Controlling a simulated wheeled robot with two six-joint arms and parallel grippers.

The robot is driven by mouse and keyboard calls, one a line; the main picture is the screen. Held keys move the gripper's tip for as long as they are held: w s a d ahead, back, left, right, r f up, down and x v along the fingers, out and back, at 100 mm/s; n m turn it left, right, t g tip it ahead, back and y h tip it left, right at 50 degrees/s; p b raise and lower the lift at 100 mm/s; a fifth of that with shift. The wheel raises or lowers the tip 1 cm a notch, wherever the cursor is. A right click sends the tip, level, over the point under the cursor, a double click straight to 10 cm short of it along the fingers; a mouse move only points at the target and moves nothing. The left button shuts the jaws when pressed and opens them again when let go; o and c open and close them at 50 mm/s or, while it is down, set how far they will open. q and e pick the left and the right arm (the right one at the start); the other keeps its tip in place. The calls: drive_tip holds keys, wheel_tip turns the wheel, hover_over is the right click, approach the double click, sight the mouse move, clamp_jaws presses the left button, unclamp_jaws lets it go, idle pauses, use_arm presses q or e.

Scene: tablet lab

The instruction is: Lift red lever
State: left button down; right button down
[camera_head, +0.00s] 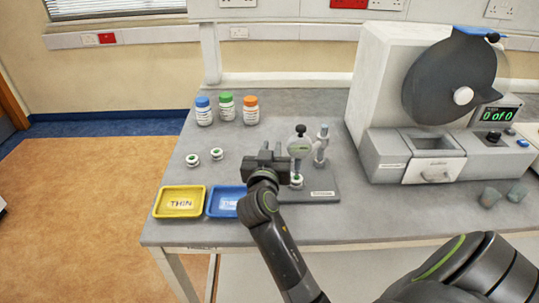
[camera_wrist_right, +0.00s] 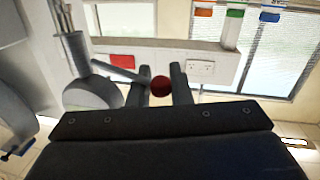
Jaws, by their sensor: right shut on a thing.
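The red lever shows in the right wrist view as a dark red ball knob (camera_wrist_right: 161,86) on a thin metal rod. The knob sits between the two fingers of my right gripper (camera_head: 268,157), which is shut on it. In the head view the gripper hides the lever. The gripper is just left of the round dial gauge (camera_head: 299,146), which stands upright on a grey base plate (camera_head: 318,189). A small white disc with a green centre (camera_head: 296,180) sits under the gauge. My left gripper is not in view.
A yellow tray (camera_head: 180,214) marked THIN and a blue tray (camera_head: 221,212) lie at the front left. Blue, green and orange-capped bottles (camera_head: 227,108) stand farther back. A large grey machine (camera_head: 385,75) fills the right.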

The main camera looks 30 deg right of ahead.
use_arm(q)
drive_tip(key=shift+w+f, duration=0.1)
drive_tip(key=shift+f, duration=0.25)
use_arm(e)
drive_tip(key=shift+s+d+m, duration=0.2)
drive_tip(key=shift+d+m, duration=0.05)
drive_tip(key=shift+m, duration=0.65)
drive_tip(key=c, duration=1.2)
unclamp_jaws()
drive_tip(key=shift+d, duration=0.15)
drive_tip(key=shift+c, duration=0.2)
drive_tip(key=shift+o, duration=0.3)
drive_tip(key=shift+w+r, duration=0.15)
drive_tip(key=shift+w, duration=0.05)
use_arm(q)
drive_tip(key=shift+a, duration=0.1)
